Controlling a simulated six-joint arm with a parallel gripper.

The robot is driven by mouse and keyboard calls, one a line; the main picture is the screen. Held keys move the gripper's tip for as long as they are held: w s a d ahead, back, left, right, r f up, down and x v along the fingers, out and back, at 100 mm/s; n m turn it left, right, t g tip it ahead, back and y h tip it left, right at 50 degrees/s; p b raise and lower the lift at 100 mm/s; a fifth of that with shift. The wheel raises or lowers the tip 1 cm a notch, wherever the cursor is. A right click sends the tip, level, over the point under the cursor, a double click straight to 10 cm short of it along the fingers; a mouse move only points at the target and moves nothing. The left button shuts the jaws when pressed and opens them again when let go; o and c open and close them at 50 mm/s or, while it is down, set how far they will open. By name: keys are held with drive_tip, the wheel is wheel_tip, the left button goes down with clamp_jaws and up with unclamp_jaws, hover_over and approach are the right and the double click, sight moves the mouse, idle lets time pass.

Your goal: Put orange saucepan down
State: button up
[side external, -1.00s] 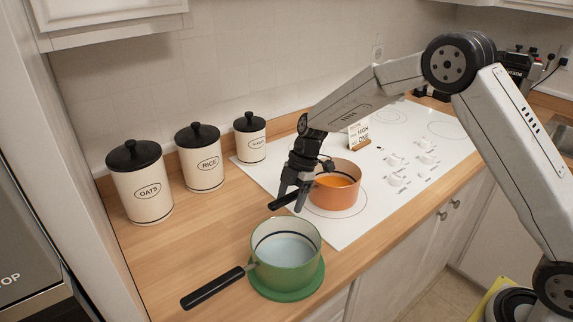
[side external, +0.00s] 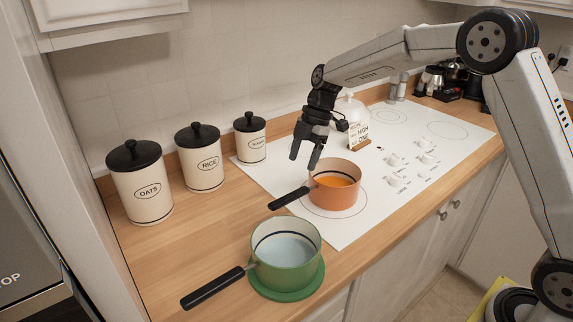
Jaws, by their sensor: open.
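The orange saucepan (side external: 336,196) sits upright on the front left burner ring of the white cooktop, with orange contents inside. Its black handle (side external: 290,197) points left, over the cooktop's edge toward the wooden counter. My gripper (side external: 303,157) is open and empty. It hangs above the saucepan's handle, to the upper left of the pan, with its fingers pointing down and clear of the handle.
A green saucepan (side external: 287,262) stands on a green round mat (side external: 316,287) at the front, its black handle pointing left. Canisters marked oats (side external: 140,190), rice (side external: 203,165) and a third (side external: 250,142) line the wall. A small sign (side external: 358,137) stands on the cooktop (side external: 350,231).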

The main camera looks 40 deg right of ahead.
drive_tip(key=shift+v, duration=0.8)
drive_tip(key=s+d+f+m+t+h, duration=0.1)
drive_tip(key=s+f+m, duration=0.3)
drive_tip(key=s+m, duration=0.5)
drive_tip(key=s+d+f+m+t+h, duration=0.1)
drive_tip(key=s+f+m+t+h, duration=0.1)
drive_tip(key=s+m, duration=0.8)
drive_tip(key=s+f+h, duration=0.1)
drive_tip(key=s+f, duration=0.1)
drive_tip(key=s, duration=0.2)
drive_tip(key=shift+d, duration=0.2)
